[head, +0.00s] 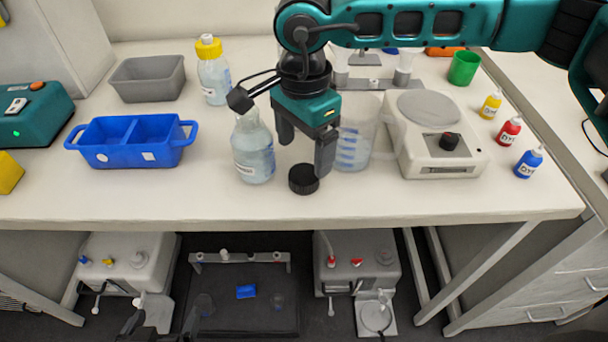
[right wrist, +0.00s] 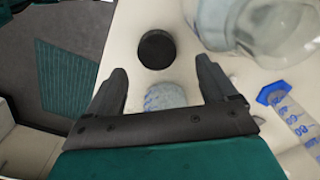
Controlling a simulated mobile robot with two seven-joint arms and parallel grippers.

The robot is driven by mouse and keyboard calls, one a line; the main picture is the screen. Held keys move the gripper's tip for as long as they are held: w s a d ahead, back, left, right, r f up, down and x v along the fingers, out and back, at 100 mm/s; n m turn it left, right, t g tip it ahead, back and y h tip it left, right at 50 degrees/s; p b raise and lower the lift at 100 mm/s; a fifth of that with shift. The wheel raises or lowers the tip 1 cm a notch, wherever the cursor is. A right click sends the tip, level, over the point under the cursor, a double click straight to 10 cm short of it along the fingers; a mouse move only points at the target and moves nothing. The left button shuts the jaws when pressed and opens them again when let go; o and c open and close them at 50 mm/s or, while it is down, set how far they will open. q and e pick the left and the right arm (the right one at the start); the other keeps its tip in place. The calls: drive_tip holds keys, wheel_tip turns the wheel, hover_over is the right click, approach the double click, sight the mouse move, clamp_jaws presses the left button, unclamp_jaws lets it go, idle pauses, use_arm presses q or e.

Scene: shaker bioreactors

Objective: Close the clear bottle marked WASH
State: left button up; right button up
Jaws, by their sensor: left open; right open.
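A clear bottle (head: 254,158) with pale blue contents stands upright on the bench. Its label is too small to read, and its top is partly hidden by my right wrist. It also shows at the top right of the right wrist view (right wrist: 265,28). A black ribbed cap (head: 303,180) lies on the bench just right of and in front of the bottle, apart from it; the right wrist view also shows it (right wrist: 156,49). My right gripper (head: 305,155) is open and empty above the bench, close to the cap. My left gripper (head: 140,326) is partly visible, low at the bottom edge.
A graduated clear vessel (head: 354,145) stands right of the right gripper, beside a white scale-like device (head: 433,135). A yellow-capped bottle (head: 213,75) stands behind. A blue two-part tray (head: 131,141) and grey bin (head: 147,78) are at left. The bench's front strip is clear.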

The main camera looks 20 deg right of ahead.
sight(305, 173)
drive_tip(key=shift+s+f, duration=0.2)
drive_tip(key=shift+f, duration=2.4)
drive_tip(key=c, duration=1.1)
drive_tip(key=shift+r, duration=0.2)
wheel_tip(305, 173, up, 20)
drive_tip(key=shift+f, duration=0.15)
